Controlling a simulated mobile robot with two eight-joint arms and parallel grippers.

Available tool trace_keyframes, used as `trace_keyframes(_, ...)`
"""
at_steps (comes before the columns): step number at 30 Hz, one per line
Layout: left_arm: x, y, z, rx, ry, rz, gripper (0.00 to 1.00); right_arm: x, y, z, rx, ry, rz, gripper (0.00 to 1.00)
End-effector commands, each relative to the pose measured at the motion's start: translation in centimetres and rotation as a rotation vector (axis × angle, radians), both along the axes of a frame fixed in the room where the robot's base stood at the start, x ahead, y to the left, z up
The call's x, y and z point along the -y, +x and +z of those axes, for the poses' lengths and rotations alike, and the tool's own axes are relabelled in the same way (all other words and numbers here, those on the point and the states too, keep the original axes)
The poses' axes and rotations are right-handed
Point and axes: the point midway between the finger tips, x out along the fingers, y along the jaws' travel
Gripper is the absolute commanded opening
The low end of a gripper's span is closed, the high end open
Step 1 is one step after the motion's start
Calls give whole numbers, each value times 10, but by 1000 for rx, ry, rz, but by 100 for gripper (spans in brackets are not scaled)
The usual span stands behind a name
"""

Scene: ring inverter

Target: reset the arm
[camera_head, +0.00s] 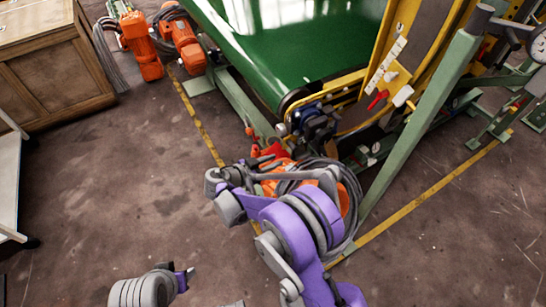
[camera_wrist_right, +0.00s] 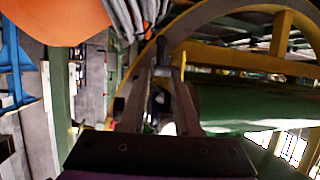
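My right arm, purple and grey, reaches up from the bottom centre of the head view. Its gripper (camera_head: 266,160) is small there, above the floor in front of the green-belted machine, close to orange equipment and a coil of grey cable. In the right wrist view the two fingers (camera_wrist_right: 160,95) stand apart with a gap between them, and I see nothing clearly held. A dark part and a yellow curved frame show behind the gap. Part of my left arm shows at the bottom left of the head view.
The machine's green belt (camera_head: 300,45) fills the top centre, with a green post (camera_head: 425,115) at its right. Orange motors (camera_head: 142,50) stand at the upper left beside a wooden cabinet (camera_head: 45,75). The floor (camera_head: 110,190) at left is clear.

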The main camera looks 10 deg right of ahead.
Motion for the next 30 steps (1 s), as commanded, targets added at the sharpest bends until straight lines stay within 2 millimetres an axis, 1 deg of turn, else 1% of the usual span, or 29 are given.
trace_keyframes(8, 0, 0, 0, 0, 0, 0, 50, 2, 0, 1, -8, 1, 1, 31)
trace_keyframes(11, 0, 0, 0, 0, 0, 0, 50, 11, -5, 8, -57, 12, 10, 31)
trace_keyframes(14, 0, 0, 0, 0, 0, 0, 50, 30, -18, 21, -163, 41, 37, 31)
trace_keyframes(17, 0, 0, 0, 0, 0, 0, 50, 52, -41, 37, -304, 85, 90, 31)
trace_keyframes(20, 0, 0, 0, 0, 0, 0, 50, 70, -69, 51, -435, 138, 161, 31)
trace_keyframes(21, 0, 0, 0, 0, 0, 0, 50, 76, -82, 56, -481, 161, 193, 31)
trace_keyframes(23, 0, 0, 0, 0, 0, 0, 50, 84, -102, 62, -544, 194, 245, 31)
trace_keyframes(24, 0, 0, 0, 0, 0, 0, 50, 88, -116, 66, -583, 216, 282, 31)
trace_keyframes(26, 0, 0, 0, 0, 0, 0, 50, 93, -138, 71, -632, 249, 339, 31)
trace_keyframes(27, 0, 0, 0, 0, 0, 0, 50, 95, -152, 74, -660, 270, 381, 31)
trace_keyframes(29, 0, 0, 0, 0, 0, 0, 50, 98, -175, 77, -698, 299, 444, 31)
trace_keyframes(30, 0, 0, 0, 0, 0, 0, 50, 99, -190, 79, -718, 319, 487, 31)
